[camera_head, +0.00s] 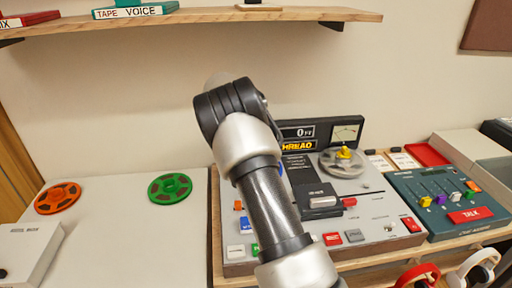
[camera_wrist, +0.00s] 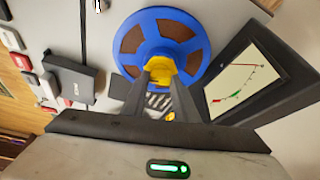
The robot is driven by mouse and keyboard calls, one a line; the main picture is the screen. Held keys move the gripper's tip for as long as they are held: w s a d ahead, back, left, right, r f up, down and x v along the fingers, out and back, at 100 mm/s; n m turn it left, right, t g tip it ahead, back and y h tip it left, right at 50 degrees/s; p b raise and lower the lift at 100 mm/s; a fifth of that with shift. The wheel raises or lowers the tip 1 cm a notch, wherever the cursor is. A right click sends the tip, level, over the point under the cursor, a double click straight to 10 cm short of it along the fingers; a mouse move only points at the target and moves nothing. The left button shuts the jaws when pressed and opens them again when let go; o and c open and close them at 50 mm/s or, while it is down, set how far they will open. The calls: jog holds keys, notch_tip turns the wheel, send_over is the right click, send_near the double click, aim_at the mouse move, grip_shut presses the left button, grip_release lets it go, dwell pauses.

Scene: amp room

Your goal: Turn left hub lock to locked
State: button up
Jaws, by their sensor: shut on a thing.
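The left hub lock (camera_wrist: 161,68) is a yellow knob at the centre of a blue reel (camera_wrist: 198,52) in the wrist view. My gripper (camera_wrist: 160,72) is shut on this knob, with one finger on each side. The fingers cover part of the knob, so its exact angle is hard to tell. In the head view my arm hides the gripper and the left hub lock; only a sliver of blue shows beside the arm. A second yellow hub lock (camera_head: 344,152) sits on a grey reel (camera_head: 331,165) on the right of the tape deck (camera_head: 375,209).
A needle meter (camera_wrist: 238,88) stands close beside the blue reel. A dark head cover (camera_wrist: 70,79) and several buttons lie left in the wrist view. A mixer panel (camera_head: 408,190) is right of the deck. Orange (camera_head: 44,203) and green (camera_head: 157,190) reels lie left. A shelf (camera_head: 200,20) hangs above.

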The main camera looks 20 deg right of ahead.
jog(key=shift+m+g+p, duration=0.4)
jog(key=shift+m+p, duration=0.2)
jog(key=shift+m, duration=0.2)
jog(key=shift+w, duration=0.1)
jog(key=o, duration=1.1)
jog(key=shift+c, duration=0.2)
jog(key=p+v, duration=0.2)
jog(key=v, duration=1)
